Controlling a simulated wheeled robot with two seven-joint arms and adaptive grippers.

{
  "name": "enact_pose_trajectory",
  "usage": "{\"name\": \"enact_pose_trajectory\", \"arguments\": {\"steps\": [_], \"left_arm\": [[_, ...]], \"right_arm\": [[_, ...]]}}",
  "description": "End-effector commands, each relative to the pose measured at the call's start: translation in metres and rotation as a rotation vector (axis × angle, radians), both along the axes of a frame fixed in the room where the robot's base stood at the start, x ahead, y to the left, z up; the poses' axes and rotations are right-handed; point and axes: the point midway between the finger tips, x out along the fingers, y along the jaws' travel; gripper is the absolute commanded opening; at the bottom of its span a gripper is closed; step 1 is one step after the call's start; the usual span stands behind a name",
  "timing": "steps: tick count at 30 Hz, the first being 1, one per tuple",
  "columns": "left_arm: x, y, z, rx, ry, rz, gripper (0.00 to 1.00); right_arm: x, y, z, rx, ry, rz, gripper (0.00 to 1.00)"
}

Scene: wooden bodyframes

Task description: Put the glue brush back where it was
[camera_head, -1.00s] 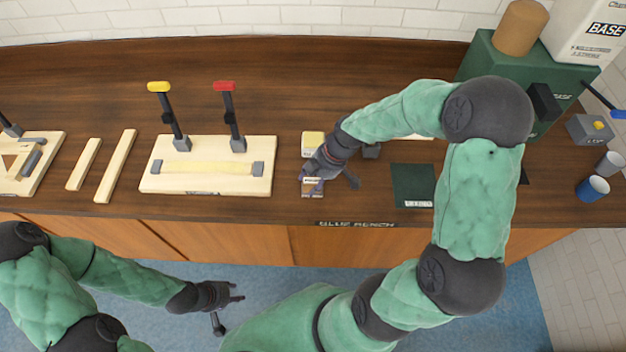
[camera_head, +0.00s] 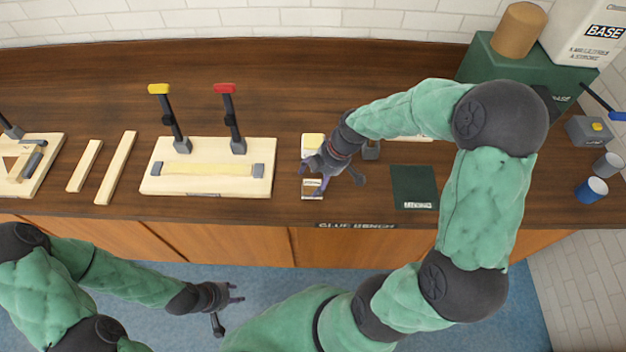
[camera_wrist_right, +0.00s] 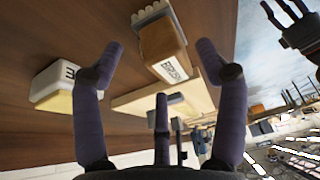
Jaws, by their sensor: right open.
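My right gripper (camera_head: 335,176) is open over the front of the bench, its fingers spread and nothing between them; it also shows in the right wrist view (camera_wrist_right: 160,75). Just beyond its fingertips is a small brown block with a white label and a pale grey scalloped end (camera_wrist_right: 163,48). In the head view this block (camera_head: 312,190) lies near the bench's front edge. I cannot tell whether it is the glue brush or its holder. My left gripper (camera_head: 222,295) hangs over the floor in front of the bench, fingers apart and empty.
A white and yellow block (camera_head: 312,141) sits just behind the gripper. A dark green mat (camera_head: 414,184) lies to the right. A wooden board (camera_head: 205,185) with two clamps stands to the left. Cups (camera_head: 592,190) are at the far right.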

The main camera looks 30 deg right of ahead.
Motion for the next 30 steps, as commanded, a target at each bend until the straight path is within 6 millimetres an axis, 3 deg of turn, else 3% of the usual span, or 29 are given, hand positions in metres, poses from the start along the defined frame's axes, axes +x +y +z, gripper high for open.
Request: {"name": "enact_pose_trajectory", "arguments": {"steps": [6,13,19,30], "left_arm": [[0.000,0.000,0.009,0.000,0.000,0.000,0.40],[0.000,0.000,0.014,0.000,0.000,0.000,0.40],[0.000,0.000,0.015,0.000,0.000,0.000,0.40],[0.000,0.000,0.015,0.000,0.000,0.000,0.40]], "right_arm": [[-0.008,-0.016,0.045,-0.001,-0.003,-0.002,0.73],[-0.015,-0.028,0.077,-0.002,-0.002,-0.001,0.73],[-0.017,-0.031,0.087,0.000,0.001,0.000,0.73],[-0.018,-0.032,0.088,0.000,0.001,0.000,0.73]]}}
